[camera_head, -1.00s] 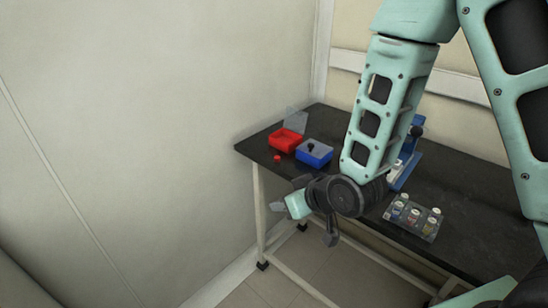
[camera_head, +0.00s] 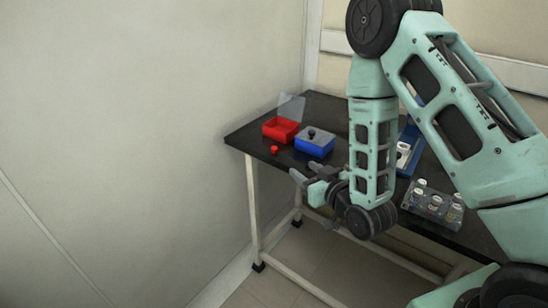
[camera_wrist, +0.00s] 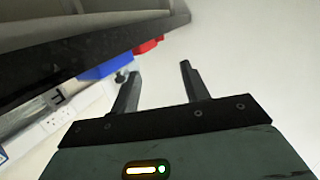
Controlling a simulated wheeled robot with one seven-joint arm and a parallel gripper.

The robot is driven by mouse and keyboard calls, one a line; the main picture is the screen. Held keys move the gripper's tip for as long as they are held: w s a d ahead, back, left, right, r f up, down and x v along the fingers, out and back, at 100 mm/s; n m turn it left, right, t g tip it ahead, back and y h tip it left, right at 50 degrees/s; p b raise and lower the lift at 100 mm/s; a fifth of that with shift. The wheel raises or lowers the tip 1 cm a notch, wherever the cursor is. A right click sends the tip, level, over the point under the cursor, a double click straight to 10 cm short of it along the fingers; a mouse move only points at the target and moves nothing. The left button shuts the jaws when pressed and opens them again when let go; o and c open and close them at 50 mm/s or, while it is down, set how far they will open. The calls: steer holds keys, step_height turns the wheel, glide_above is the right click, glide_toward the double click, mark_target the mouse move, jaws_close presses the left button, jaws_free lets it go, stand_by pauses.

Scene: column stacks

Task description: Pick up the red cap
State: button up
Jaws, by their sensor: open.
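The red cap (camera_head: 274,150) is a small red piece lying on the dark table near its left front edge, in front of the red box. My gripper (camera_head: 306,173) is open and empty at the table's front edge, to the right of the cap and nearer the camera, clearly apart from it. In the wrist view the two fingers of my gripper (camera_wrist: 158,78) stand spread with nothing between them. I cannot make out the cap in the wrist view.
Behind the cap is an open red box (camera_head: 281,129) with a clear upright panel behind it. A blue box (camera_head: 315,150) with a grey top and dark knob stands beside it. A clear rack of vials (camera_head: 434,203) sits at right. The wall is close at left.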

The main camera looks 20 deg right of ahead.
mark_target(276, 149)
steer(key=shift+w+a+f+b, duration=0.15)
steer(key=shift+w+b, duration=0.3)
steer(key=shift+b, duration=0.9)
steer(key=shift+w+a+f+b, duration=0.1)
steer(key=shift+w+f+b, duration=0.25)
steer(key=shift+b, duration=0.95)
steer(key=shift+w+r, duration=0.25)
steer(key=shift+w, duration=0.2)
steer(key=p+x, duration=0.1)
steer(key=x, duration=1.1)
steer(key=shift+r, duration=0.1)
steer(key=shift+s+a, duration=0.1)
jaws_close()
